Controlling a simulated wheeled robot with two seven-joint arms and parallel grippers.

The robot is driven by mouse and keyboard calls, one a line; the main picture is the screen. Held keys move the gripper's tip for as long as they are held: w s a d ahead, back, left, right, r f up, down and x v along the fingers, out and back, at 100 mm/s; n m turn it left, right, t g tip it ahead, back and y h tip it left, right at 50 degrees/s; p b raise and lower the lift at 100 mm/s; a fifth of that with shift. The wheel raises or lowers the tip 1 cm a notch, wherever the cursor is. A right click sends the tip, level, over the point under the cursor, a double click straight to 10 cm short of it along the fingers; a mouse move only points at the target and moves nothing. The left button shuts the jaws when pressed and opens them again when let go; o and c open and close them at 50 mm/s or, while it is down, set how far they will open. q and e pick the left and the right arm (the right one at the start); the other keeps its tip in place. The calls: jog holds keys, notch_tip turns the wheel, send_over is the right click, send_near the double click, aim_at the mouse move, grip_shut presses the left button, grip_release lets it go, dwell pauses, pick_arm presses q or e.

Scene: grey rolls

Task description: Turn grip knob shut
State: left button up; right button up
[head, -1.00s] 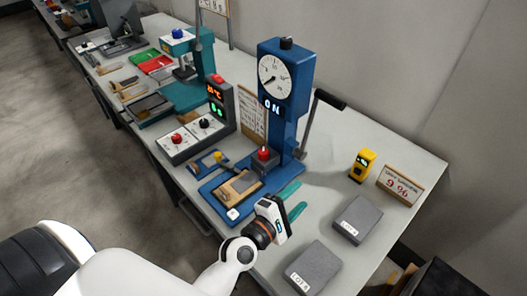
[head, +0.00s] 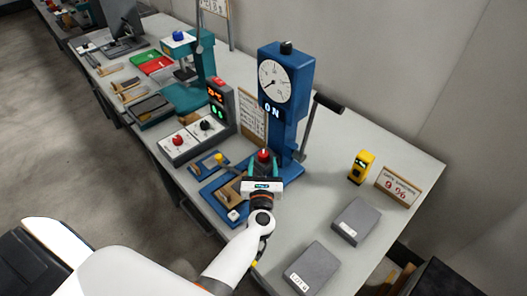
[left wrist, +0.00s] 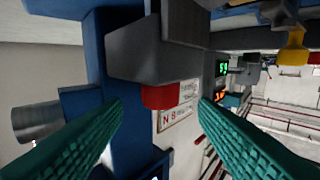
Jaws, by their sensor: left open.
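The blue press (head: 282,120) stands on the bench with a dial on its head and a lit "ON" readout. A red knob (head: 264,154) sits low on its front; whether this is the grip knob I cannot tell. My left gripper (head: 263,168) is open just in front of it, teal fingers apart. In the left wrist view the red part (left wrist: 160,97) sticks out of a dark grey block (left wrist: 158,50), between the two open fingers and seemingly beyond their tips. My right gripper is not in view.
A box with a red and a black knob (head: 205,125) stands left of the press. A lever with a black handle (head: 328,103) rises at its right.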

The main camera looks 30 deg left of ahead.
aim_at(263, 159)
pick_arm(q)
jog(key=shift+x, duration=2.35)
jog(key=c, duration=1)
jog(key=shift+o, duration=0.2)
